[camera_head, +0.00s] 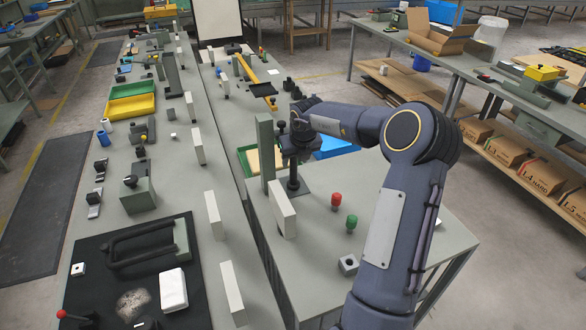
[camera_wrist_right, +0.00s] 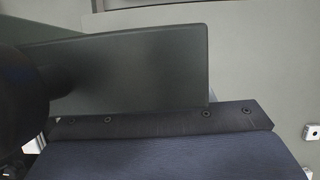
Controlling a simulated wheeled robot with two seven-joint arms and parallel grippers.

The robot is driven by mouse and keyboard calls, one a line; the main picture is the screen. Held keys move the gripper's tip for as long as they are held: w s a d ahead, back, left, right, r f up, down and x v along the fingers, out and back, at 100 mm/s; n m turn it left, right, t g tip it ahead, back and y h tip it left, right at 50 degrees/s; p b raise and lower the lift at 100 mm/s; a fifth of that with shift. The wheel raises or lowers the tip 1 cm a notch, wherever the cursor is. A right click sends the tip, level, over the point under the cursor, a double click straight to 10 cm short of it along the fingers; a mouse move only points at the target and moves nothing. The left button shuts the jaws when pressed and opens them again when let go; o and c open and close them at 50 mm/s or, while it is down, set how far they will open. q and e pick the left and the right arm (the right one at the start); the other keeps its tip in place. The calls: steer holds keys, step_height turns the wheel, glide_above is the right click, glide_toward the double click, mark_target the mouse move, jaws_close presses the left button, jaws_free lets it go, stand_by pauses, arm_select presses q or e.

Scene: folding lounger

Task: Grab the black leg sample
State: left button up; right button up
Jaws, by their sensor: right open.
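A black upright post (camera_head: 292,182), which looks like the black leg sample, stands on the grey bench beside a tall grey-green block (camera_head: 265,145). My right gripper (camera_head: 296,150) is at the top of this post, reaching in from the right, and is open. The wrist and the gripper body hide the fingers and the upper post, so I cannot tell whether they touch. In the right wrist view, a dark green panel (camera_wrist_right: 130,70) fills the middle and a blurred black shape (camera_wrist_right: 20,100) is at the left. My left gripper is not in view.
A white panel (camera_head: 283,211) stands close in front of the post. A red knob (camera_head: 336,199) and a green knob (camera_head: 351,222) stand to its right, with a small metal block (camera_head: 348,264) nearer. A blue tray (camera_head: 336,147) lies behind. The bench's right front is mostly clear.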

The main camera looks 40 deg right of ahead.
mark_target(295, 160)
steer(key=shift+x, duration=1.55)
steer(key=shift+r, duration=0.1)
steer(key=shift+c, duration=0.5)
jaws_close()
steer(key=shift+r, duration=0.1)
